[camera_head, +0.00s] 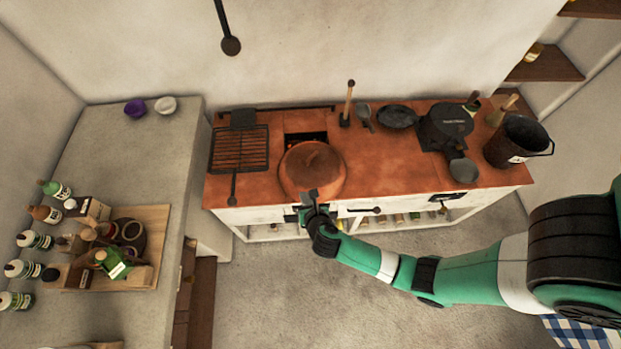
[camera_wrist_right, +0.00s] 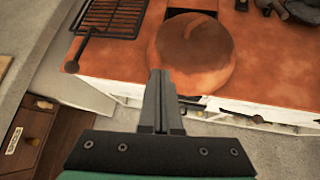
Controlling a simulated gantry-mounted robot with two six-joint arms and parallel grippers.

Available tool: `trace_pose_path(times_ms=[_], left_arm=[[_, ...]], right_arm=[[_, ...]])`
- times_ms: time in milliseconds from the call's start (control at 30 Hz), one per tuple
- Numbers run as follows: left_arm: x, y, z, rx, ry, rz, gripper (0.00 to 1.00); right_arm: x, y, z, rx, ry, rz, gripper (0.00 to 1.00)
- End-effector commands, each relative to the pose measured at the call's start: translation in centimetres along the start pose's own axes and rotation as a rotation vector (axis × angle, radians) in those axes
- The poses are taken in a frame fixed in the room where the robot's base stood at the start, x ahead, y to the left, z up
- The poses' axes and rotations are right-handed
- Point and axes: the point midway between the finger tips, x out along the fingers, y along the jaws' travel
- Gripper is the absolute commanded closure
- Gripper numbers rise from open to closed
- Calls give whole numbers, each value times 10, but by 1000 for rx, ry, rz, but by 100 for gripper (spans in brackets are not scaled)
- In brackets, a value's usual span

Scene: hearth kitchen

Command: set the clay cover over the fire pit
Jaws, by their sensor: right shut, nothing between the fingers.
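The round orange-brown clay cover (camera_head: 312,170) sits on the terracotta stove top, at its front edge. The dark square opening of the fire pit (camera_head: 305,137) shows just behind it, partly hidden by the cover. In the right wrist view the cover (camera_wrist_right: 190,55) is just ahead of the fingertips, with a dark strip of the pit (camera_wrist_right: 192,13) behind it. My right gripper (camera_head: 308,197) is shut and empty at the front of the cover; whether it touches the cover I cannot tell. My left gripper is not in view.
A grill rack (camera_head: 240,149) with a long handle lies left of the cover. A wooden-handled tool (camera_head: 347,105), a black pan (camera_head: 397,116), a dark stove box (camera_head: 445,127) and a black bucket (camera_head: 517,142) stand to the right.

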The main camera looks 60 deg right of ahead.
Motion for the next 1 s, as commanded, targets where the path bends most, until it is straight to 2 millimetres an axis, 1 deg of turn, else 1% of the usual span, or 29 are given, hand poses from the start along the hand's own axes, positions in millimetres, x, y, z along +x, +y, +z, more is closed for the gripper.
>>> trace_pose_path(times_ms=[33,100,133,200,400,467,567,667,700,767,1000], left_arm=[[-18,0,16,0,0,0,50],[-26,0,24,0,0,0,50],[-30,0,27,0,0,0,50],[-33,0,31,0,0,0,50],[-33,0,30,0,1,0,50],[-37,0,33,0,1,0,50],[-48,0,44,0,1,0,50],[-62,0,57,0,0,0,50],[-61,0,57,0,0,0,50],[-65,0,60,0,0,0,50],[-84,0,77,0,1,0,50]], right_arm=[[14,-36,-49,-50,43,-49,100],[17,-68,-85,-89,85,-88,100],[17,-78,-96,-99,96,-99,100],[18,-90,-108,-111,110,-112,100],[18,-88,-105,-105,108,-110,100],[22,-89,-107,-104,109,-110,100],[34,-90,-111,-102,107,-110,100],[50,-92,-114,-99,106,-111,100],[57,-92,-111,-100,107,-112,100],[70,-94,-112,-100,107,-112,100],[122,-100,-118,-101,108,-111,100]])
